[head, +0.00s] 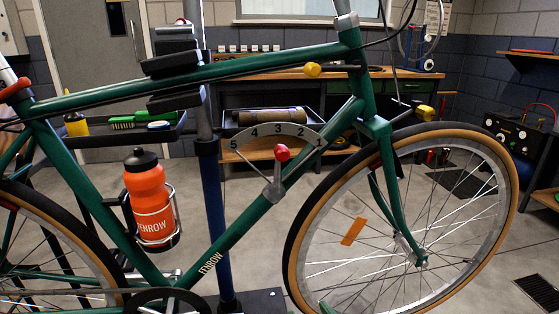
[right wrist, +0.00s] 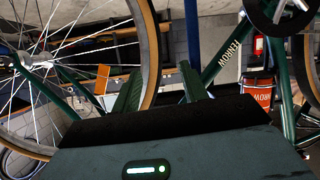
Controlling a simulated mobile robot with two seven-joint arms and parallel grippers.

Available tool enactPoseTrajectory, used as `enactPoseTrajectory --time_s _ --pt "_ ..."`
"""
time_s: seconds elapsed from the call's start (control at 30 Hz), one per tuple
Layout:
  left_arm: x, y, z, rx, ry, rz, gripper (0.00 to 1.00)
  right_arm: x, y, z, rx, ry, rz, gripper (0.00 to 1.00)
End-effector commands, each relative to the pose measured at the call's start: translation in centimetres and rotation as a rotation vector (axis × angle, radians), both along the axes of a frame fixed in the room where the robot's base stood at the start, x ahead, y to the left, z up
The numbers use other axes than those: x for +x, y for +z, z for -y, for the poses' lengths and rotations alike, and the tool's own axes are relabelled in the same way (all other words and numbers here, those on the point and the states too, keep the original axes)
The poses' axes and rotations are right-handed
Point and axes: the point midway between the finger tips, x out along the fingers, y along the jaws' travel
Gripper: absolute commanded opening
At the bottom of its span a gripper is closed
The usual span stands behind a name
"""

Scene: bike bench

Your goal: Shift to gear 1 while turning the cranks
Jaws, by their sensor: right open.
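The gear dial (head: 298,131), a pale arc numbered 5 to 1 from left to right, sits at the green bike's down tube (head: 238,232). Its lever has a red knob (head: 282,152) that points up, between 3 and 2. The dark chainring (head: 165,299) is cut off by the head view's bottom edge; it also shows at the top right of the right wrist view (right wrist: 280,14). The crank handle is not clearly seen. My right gripper (right wrist: 164,72) is open and empty beside the front wheel, apart from the dial and chainring. My left gripper is out of view.
The front wheel (head: 302,193) stands right of the dial. An orange bottle (head: 148,190) sits in its cage on the frame. A blue stand post (head: 214,220) rises behind the frame. A tool tray (head: 95,140) is at left, and a workbench (head: 400,74) is behind.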

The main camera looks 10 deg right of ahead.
Motion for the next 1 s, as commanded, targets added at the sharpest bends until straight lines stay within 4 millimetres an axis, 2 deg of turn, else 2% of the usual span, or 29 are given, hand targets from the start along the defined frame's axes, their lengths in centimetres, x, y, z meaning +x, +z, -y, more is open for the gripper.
enactPoseTrajectory --time_s 0.03,0.3,0.5,0.6,0.7,1.0 --pt "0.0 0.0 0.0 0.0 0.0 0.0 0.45 0.9 2.6 -0.4 0.006 -0.007 0.044 0.44" --pt "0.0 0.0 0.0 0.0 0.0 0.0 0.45 3.0 14.4 -1.9 0.044 -0.049 0.226 0.44" --pt "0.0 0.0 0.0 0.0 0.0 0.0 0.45 2.6 21.3 -2.6 0.076 -0.075 0.335 0.44" --pt "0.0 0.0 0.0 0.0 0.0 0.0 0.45 2.3 23.5 -2.8 0.087 -0.082 0.368 0.44" --pt "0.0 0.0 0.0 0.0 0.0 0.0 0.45 2.0 24.8 -3.0 0.095 -0.088 0.39 0.44" --pt "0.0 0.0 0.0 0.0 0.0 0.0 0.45 2.0 25.3 -3.0 0.099 -0.091 0.398 0.44"
